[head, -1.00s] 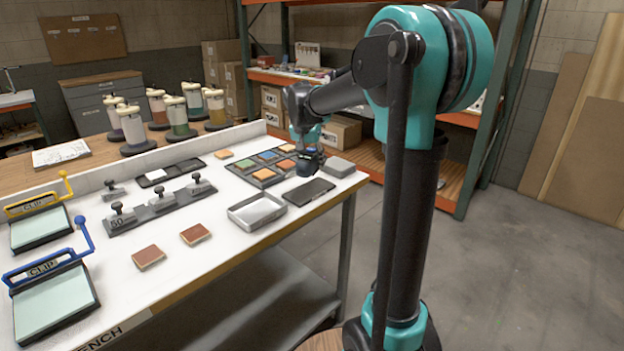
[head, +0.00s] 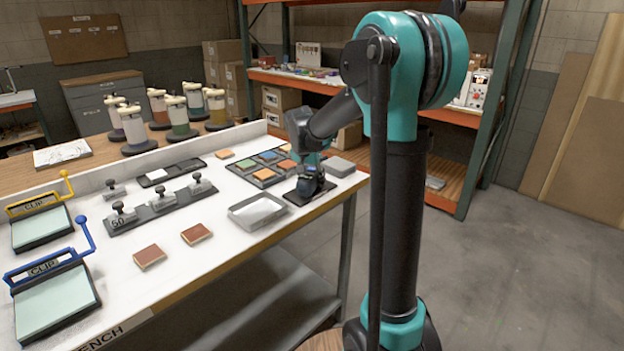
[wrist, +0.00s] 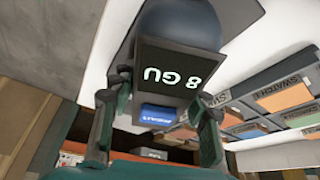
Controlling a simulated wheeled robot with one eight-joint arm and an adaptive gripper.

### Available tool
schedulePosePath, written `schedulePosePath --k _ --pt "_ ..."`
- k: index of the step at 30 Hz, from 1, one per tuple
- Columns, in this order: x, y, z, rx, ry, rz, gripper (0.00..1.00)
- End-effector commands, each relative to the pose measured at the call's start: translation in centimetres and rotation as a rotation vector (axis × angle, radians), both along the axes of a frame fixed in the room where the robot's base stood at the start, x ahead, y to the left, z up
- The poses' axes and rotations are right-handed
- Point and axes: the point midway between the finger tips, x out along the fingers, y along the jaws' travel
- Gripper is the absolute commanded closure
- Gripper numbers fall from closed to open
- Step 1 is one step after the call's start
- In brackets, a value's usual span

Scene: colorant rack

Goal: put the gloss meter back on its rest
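In the head view the gloss meter (head: 307,187) is low under my gripper (head: 311,174), over the flat black rest (head: 326,187) near the bench's right end. The rest shows around its base. I cannot tell whether the meter touches the rest or hangs just above it.
A grey open tray (head: 240,216) lies just left of the rest. A dark tray of coloured swatches (head: 263,174) is behind it, and a grey block (head: 338,166) stands behind right. The bench's front edge is close. Two brown tiles (head: 150,257) lie farther left.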

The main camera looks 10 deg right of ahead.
Motion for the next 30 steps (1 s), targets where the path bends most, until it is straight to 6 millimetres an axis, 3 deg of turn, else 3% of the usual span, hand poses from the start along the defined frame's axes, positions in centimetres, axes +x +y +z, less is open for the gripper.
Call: schedulePosePath --k 5,17,30 --pt "0.0 0.0 0.0 0.000 0.000 0.000 0.34" --pt "-0.2 0.1 0.8 0.000 0.000 0.000 0.34" --pt "-2.9 1.8 8.4 0.000 0.000 0.001 0.34"
